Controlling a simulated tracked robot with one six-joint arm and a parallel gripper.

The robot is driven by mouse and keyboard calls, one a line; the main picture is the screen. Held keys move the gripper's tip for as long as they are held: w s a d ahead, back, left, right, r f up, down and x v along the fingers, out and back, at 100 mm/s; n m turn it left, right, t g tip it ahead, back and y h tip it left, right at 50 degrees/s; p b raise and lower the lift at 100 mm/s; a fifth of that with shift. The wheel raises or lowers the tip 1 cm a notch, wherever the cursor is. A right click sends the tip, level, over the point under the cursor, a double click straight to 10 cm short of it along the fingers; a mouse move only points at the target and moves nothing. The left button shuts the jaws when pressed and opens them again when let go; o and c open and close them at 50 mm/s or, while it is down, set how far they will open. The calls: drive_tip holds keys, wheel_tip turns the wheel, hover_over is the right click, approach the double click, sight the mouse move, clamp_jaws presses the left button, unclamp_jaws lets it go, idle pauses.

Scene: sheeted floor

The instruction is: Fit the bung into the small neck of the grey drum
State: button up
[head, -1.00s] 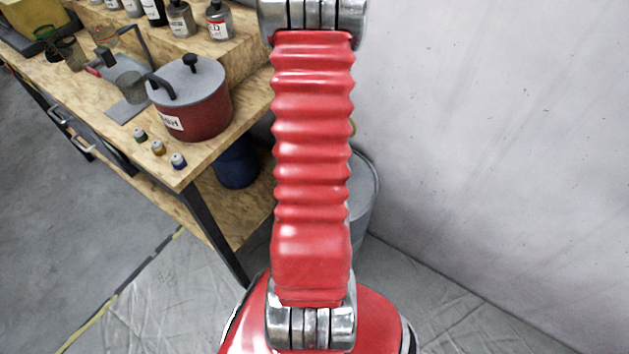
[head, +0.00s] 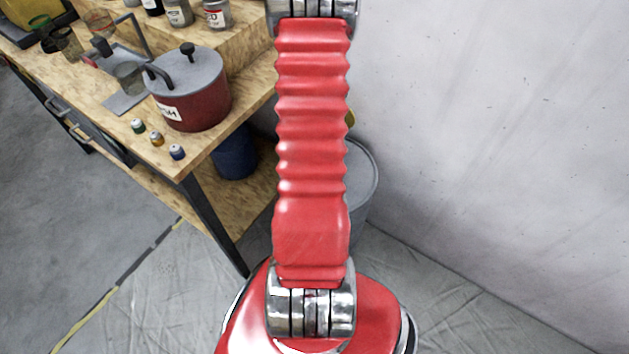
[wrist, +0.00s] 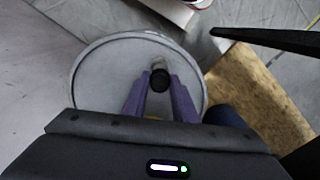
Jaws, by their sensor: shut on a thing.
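The grey drum (head: 362,180) stands on the floor by the wall, mostly hidden behind my red arm in the head view. In the wrist view I look down on its round grey top (wrist: 100,75). My gripper (wrist: 160,84), with purple fingers, is over this top and shut on the black bung (wrist: 160,80). A small pale neck (wrist: 158,64) shows just beyond the bung, partly covered by it. I cannot tell whether the bung touches the neck or is above it. My gripper is hidden in the head view.
A wooden workbench (head: 225,205) stands left of the drum, with a red pot (head: 190,98), small bottles (head: 157,139) and jars on it. A blue bin (head: 235,155) sits on its lower shelf. The wall (head: 500,130) is close on the right.

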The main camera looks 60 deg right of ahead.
drive_tip(key=shift+f, duration=1.55)
idle(1.3)
drive_tip(key=o, duration=1.1)
drive_tip(key=shift+o, duration=0.2)
drive_tip(key=shift+r, duration=0.2)
wheel_tip(320, 180, up, 13)
drive_tip(key=shift+r, duration=0.2)
drive_tip(key=shift+a, duration=0.1)
idle(0.5)
